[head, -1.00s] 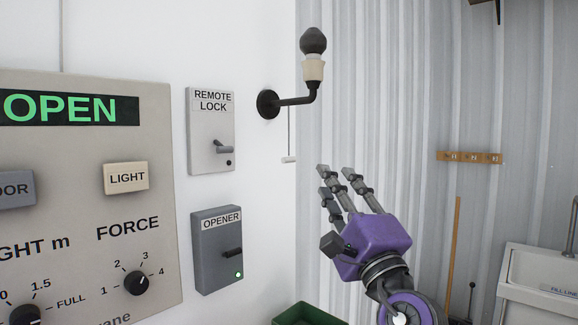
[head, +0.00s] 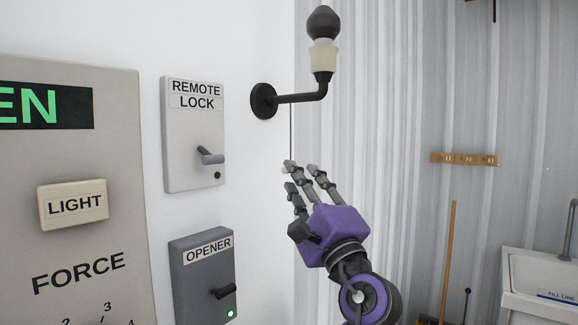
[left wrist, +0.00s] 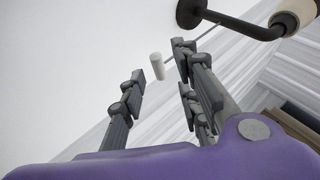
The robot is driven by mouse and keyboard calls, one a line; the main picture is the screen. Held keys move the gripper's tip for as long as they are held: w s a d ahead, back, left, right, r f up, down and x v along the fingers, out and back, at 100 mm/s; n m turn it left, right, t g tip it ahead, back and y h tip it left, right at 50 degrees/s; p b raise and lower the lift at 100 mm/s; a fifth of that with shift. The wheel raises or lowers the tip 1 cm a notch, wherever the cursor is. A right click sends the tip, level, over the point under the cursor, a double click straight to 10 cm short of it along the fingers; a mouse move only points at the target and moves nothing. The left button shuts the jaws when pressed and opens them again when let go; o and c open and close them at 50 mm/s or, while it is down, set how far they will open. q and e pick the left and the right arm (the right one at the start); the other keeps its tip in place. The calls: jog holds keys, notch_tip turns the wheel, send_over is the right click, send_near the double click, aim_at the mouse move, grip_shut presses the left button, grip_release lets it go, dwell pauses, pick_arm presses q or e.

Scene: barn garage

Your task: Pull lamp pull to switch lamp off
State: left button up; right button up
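The wall lamp (head: 322,58) has a dark bulb in a cream socket on a black bent arm. A thin cord (head: 291,132) hangs below the arm. Its lower end is mostly hidden behind my fingertips in the head view. In the left wrist view the small white cylindrical lamp pull (left wrist: 157,66) shows between my spread fingers, near their tips. My purple left gripper (head: 302,172) is open and empty, fingers pointing up beside the cord's lower end; I cannot tell whether they touch it. My right gripper is out of view.
A panel with a LIGHT button (head: 73,205), the REMOTE LOCK box (head: 193,135) and the OPENER box (head: 203,275) are on the white wall to the left.

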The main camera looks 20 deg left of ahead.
pick_arm(q)
jog(key=shift+p+x, duration=0.4)
jog(key=shift+x, duration=1.95)
jog(key=shift+f, duration=0.1)
jog(key=shift+c, duration=0.5)
grip_shut()
